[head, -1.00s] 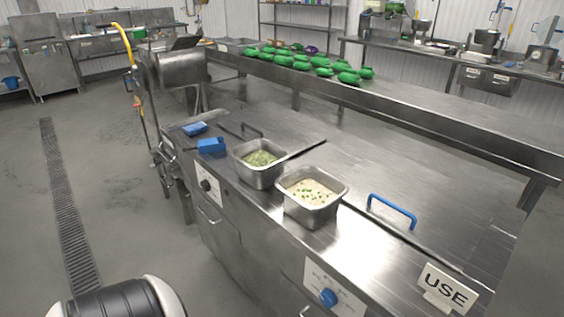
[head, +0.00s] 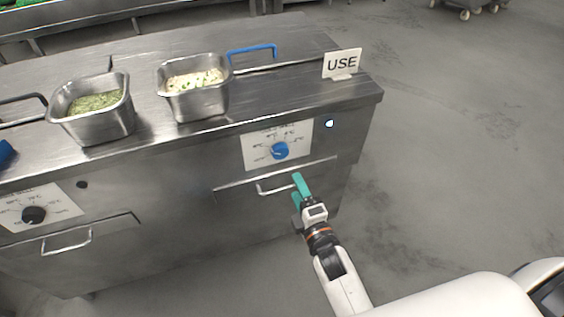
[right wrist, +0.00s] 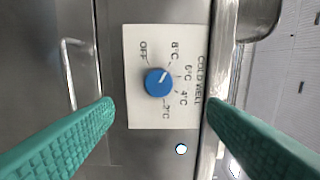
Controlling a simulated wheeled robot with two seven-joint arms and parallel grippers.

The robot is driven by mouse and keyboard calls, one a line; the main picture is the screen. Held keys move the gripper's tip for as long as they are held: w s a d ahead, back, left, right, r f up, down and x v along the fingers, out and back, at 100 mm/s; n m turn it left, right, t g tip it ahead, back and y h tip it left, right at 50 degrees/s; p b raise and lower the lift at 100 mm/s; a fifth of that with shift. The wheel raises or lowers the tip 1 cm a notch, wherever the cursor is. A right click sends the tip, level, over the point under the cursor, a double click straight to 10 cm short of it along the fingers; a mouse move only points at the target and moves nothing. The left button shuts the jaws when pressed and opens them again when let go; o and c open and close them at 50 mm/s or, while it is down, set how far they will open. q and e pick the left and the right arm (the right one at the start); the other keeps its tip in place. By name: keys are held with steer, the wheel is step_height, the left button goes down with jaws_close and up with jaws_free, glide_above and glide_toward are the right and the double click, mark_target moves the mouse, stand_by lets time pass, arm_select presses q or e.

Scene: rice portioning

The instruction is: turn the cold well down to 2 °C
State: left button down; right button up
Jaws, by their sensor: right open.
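The cold well's blue knob (head: 280,150) sits on a white dial plate (head: 302,133) on the counter front. In the right wrist view the knob (right wrist: 157,84) shows close up, on a plate (right wrist: 138,115) marked COLD WELL, OFF, 8, 6, 4 and 2 °C. Its white mark points up and right, toward the 8 to 6 °C side. My right gripper (head: 297,187) has green fingers and is in front of the counter, just below the knob in the head view. In the right wrist view the gripper (right wrist: 161,104) is open, its fingers apart on either side of the knob, not touching it.
A small lit lamp (head: 329,123) is right of the dial plate. A drawer handle (head: 275,189) lies below it. A black knob (head: 34,214) is on another plate at left. Two food pans (head: 200,104) and a USE sign (head: 342,64) stand on top.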

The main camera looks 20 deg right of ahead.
mark_target(281, 154)
steer(key=w, duration=1)
steer(key=shift+w+a+f, duration=0.1)
steer(key=shift+w, duration=0.75)
arm_select(q)
steer(key=shift+w+d+f, duration=0.1)
steer(key=shift+w+d, duration=0.1)
arm_select(e)
steer(key=c, duration=1)
arm_select(q)
steer(key=shift+s, duration=0.1)
